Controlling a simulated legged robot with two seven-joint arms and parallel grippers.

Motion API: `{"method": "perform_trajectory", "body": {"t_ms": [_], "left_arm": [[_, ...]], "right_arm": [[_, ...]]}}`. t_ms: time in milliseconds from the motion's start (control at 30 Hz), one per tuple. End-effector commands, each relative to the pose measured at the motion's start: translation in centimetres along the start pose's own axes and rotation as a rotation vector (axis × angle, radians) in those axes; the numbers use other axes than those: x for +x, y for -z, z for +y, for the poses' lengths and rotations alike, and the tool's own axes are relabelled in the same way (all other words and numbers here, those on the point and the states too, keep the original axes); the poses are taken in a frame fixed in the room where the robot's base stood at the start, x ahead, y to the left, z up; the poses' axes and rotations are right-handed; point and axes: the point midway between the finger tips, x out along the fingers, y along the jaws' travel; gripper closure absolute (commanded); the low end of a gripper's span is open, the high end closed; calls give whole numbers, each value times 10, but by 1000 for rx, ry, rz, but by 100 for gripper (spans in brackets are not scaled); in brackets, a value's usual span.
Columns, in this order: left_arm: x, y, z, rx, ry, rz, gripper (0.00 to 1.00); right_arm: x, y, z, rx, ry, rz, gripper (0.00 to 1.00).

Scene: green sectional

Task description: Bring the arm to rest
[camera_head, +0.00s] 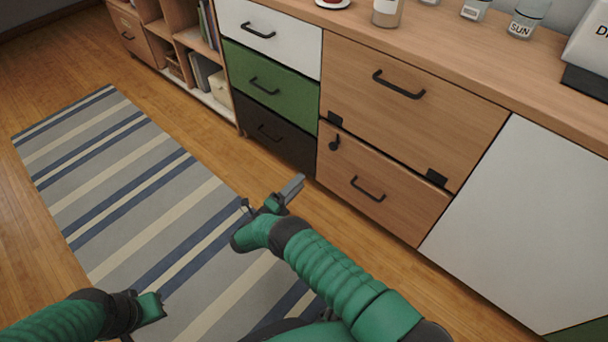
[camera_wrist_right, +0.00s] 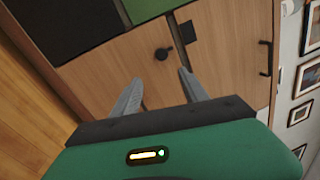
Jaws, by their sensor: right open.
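My right arm (camera_head: 340,275) is green and ribbed and reaches in from the lower right in the head view. Its gripper (camera_head: 290,192) is in front of the cabinet's lower drawers, above the rug's edge. In the right wrist view the right gripper (camera_wrist_right: 158,88) shows two grey fingers spread apart with nothing between them. They point toward the wooden cabinet fronts. My left arm (camera_head: 65,322) shows at the lower left, over the rug. Its fingers cannot be made out.
A sideboard has a white drawer (camera_head: 270,38), a green drawer (camera_head: 265,85), a black drawer (camera_head: 270,135), wooden fronts (camera_head: 385,105) with black handles, and a white panel (camera_head: 520,220). Jars (camera_head: 528,18) stand on top. An open shelf (camera_head: 195,45) is at the left. A striped rug (camera_head: 130,180) covers the floor.

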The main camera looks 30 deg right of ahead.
Motion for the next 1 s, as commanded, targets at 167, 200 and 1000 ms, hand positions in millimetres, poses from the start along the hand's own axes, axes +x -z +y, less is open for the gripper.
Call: {"method": "perform_trajectory", "body": {"t_ms": [167, 200, 1000], "left_arm": [[0, 0, 0, 0, 0, 0, 100], [0, 0, 0, 0, 0, 0, 100], [-41, 10, 0, 0, 0, 0, 100]], "right_arm": [[0, 0, 0, 0, 0, 0, 48], [0, 0, 0, 0, 0, 1, 48], [-65, -100, -191, -1169, -288, -1441, 48]]}}
